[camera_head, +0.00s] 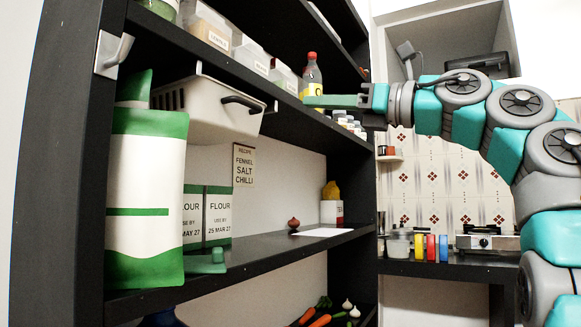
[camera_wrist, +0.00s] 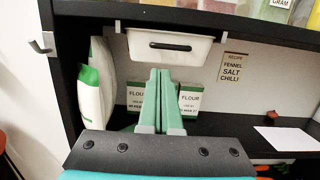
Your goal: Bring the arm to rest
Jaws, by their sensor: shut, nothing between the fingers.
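My arm reaches in from the right in the head view, with teal and grey links. My gripper (camera_head: 306,101) points left, level, in front of the shelf unit and near its upper shelf. Its two green fingers are pressed together with nothing between them. In the wrist view the shut fingers (camera_wrist: 159,72) point ahead, below the white drawer bin (camera_wrist: 171,48) and in front of the flour packs (camera_wrist: 190,99). Whether the fingers touch anything is not shown, but they look clear.
A dark shelf unit (camera_head: 75,170) fills the left. It holds a green-white bag (camera_head: 147,165), a hanging bin (camera_head: 205,108), a bottle (camera_head: 313,74), a red onion (camera_head: 293,223) and a white sheet (camera_head: 322,232). A stove (camera_head: 487,241) stands at the back right.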

